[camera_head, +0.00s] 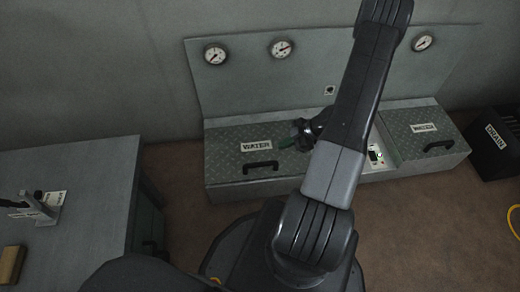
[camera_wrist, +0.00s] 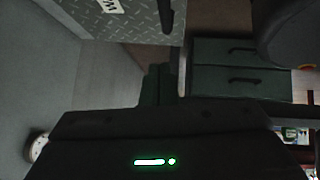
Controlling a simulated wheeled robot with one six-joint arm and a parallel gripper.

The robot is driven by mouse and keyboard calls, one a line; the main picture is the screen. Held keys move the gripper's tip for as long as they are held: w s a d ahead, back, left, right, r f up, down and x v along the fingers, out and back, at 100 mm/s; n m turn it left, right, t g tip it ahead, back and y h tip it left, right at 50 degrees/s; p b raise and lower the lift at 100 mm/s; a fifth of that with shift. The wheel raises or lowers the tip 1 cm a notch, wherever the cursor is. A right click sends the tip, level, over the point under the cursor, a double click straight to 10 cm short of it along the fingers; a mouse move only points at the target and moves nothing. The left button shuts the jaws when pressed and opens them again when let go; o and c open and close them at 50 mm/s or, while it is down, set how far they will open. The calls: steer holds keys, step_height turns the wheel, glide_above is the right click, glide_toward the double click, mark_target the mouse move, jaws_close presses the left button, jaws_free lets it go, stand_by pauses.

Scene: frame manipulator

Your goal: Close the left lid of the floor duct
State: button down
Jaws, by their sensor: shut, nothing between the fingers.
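The floor duct (camera_head: 300,183) is a long grey metal box along the wall. Its left lid (camera_head: 226,149) is checkered plate with a WATER label and a black handle (camera_head: 261,168). The lid lies flat and looks level with the duct's top. My gripper (camera_head: 288,144) is shut and empty, over the right part of this lid; I cannot tell whether it touches. In the wrist view the gripper's dark green fingers (camera_wrist: 155,84) are together, with the lid (camera_wrist: 140,20) and its handle (camera_wrist: 166,17) beyond them. My arm hides part of the duct's middle.
The right lid (camera_head: 412,122) also lies flat, with its own handle. Between the lids is a small panel (camera_head: 376,156) with a green light. Gauges sit on the back panel (camera_head: 350,60). A grey bench (camera_head: 75,185) stands left, a black DRAIN box (camera_head: 495,145) right.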

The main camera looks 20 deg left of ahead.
steer(key=b, duration=0.5)
glide_above(258, 164)
steer(key=d, duration=0.3)
steer(key=shift+n+g, duration=0.3)
steer(key=f, duration=0.7)
steer(key=shift+w+a+f, duration=0.15)
steer(key=shift+w+f, duration=0.15)
steer(key=shift+w, duration=0.1)
steer(key=shift+w+f+b, duration=0.25)
steer(key=shift+f+b, duration=0.5)
steer(key=shift+f, duration=0.75)
